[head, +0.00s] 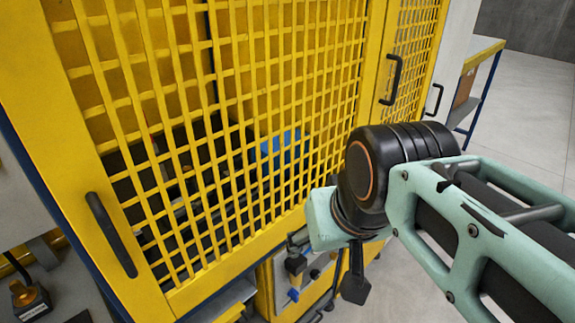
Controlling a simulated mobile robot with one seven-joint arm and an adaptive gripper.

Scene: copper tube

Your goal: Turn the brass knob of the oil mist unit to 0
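My gripper (355,285) shows as a small dark shape below my arm's wrist, in front of the lower part of the yellow machine. Its fingers overlap in this view, so I cannot tell whether it is open or shut. Just left of it, a small dark and brass-coloured fitting (296,263) with blue parts below it is mounted on the machine's lower front. At the bottom left edge, a brass-coloured part (25,293) sits on a dark block with a small label. I cannot tell which of these is the oil mist unit's knob, and no scale reading is legible.
A yellow mesh guard (230,120) with black handles (110,234) fills most of the view. A blue object (282,148) shows behind the mesh. A bench (482,60) stands at the upper right. Grey floor (530,110) is open on the right.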

